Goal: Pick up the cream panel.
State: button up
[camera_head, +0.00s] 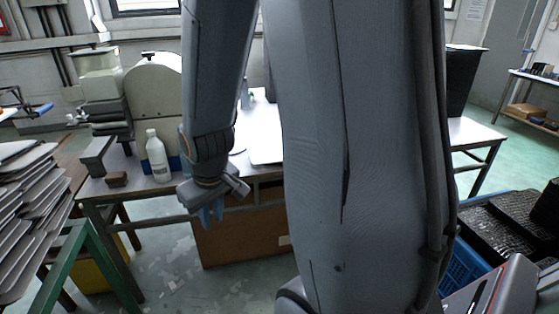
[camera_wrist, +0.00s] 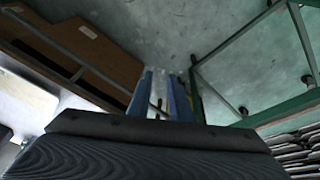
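My gripper (camera_head: 211,214) hangs in front of the table, pointing down, with blue fingers. In the wrist view its fingers (camera_wrist: 163,92) stand apart with a narrow gap between them, and nothing is held. A pale flat surface (camera_head: 264,150), perhaps a panel, lies on the table behind my arm and is partly hidden by it; I cannot tell whether it is the cream panel. Several grey tray panels (camera_head: 28,205) are stacked in a rack at the left, apart from my gripper. Their edge also shows at the lower right of the wrist view (camera_wrist: 300,150). No clearly cream panel shows.
The table (camera_head: 110,188) carries a white bottle (camera_head: 157,155), small blocks and a beige machine (camera_head: 153,95). A green frame (camera_head: 72,262) stands at the left. A brown board (camera_head: 240,233) is under the table. A blue crate (camera_head: 466,262) is at the right.

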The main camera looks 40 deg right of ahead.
jog(key=w+d+f+n+t+h+b, duration=0.1)
jog(key=w+d+f+n+t, duration=0.25)
jog(key=w+d, duration=0.5)
jog(key=w+d+f+n+t+h+b, duration=0.1)
jog(key=w+d+f+n+t+b, duration=0.2)
jog(key=w+d, duration=0.6)
jog(key=s+d+f+n+t+h+b, duration=0.1)
jog(key=d+f+n+t+h, duration=0.2)
jog(key=d, duration=0.8)
jog(key=s+d+f+n+t+h+b, duration=0.1)
jog(key=s+d+f+n+t+h, duration=0.2)
jog(key=d, duration=0.8)
jog(key=w+d+f+m+b, duration=0.1)
jog(key=w+d+b, duration=0.2)
jog(key=w, duration=0.7)
jog(key=shift+d+b, duration=0.35)
jog(key=shift+d, duration=0.3)
grip_shut()
